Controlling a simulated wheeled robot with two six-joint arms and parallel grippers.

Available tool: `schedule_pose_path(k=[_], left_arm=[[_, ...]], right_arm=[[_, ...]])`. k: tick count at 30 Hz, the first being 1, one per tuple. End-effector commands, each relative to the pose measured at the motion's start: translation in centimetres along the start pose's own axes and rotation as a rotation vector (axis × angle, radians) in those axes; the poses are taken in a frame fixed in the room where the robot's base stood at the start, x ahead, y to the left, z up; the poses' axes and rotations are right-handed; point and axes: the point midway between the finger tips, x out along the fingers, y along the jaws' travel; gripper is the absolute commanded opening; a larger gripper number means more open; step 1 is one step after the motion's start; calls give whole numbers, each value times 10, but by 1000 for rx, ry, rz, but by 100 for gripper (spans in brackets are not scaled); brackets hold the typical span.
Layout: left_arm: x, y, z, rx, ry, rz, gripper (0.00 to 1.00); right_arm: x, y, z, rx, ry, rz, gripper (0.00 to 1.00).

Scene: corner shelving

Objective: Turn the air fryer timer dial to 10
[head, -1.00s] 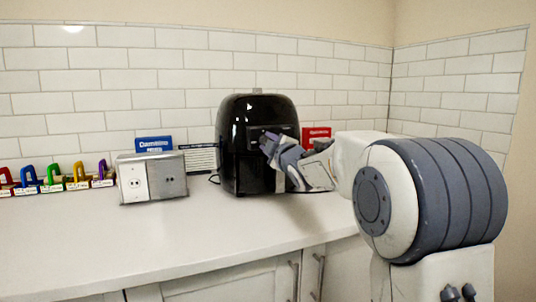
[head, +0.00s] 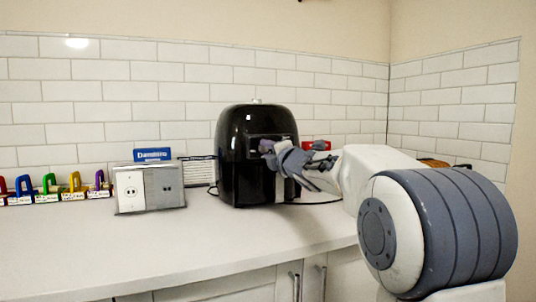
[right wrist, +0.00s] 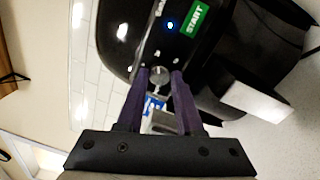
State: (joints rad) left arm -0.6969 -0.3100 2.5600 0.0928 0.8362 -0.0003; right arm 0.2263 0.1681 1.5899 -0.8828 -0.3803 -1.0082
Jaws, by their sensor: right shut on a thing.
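The black air fryer (head: 240,150) stands upright on the white counter in the head view. In the right wrist view its dark front (right wrist: 185,45) fills the upper middle, with a green START label (right wrist: 195,18) and a small blue light. The round silver timer dial (right wrist: 158,75) shows between the purple fingertips of my right gripper (right wrist: 160,77). The right gripper is shut on the dial. In the head view the right gripper (head: 268,150) is at the fryer's front panel and hides the dial. The dial's numbers are too small to read. My left gripper is not in view.
A metal outlet box (head: 150,188) stands left of the fryer, with a blue box (head: 153,155) behind it. A red box (head: 317,145) is partly hidden behind my right arm. Several coloured padlocks (head: 60,188) line the far left. The front counter is clear.

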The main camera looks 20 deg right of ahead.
Motion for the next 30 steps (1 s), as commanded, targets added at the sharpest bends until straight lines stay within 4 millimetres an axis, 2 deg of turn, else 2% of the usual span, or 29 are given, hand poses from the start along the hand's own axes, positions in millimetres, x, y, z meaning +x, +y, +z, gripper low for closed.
schedule_pose_path(k=[17, 18, 19, 20, 30], left_arm=[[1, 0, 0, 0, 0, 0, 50], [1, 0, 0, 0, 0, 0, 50], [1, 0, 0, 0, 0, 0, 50], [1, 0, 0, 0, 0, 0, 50], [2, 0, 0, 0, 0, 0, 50]], right_arm=[[0, 0, -2, -29, 6, 0, 0], [0, 0, -2, -29, 6, 0, 51], [0, 0, -2, -29, 6, 0, 62], [0, 0, -2, -29, 6, 0, 66], [-2, 0, 0, -28, 3, -1, 66]])
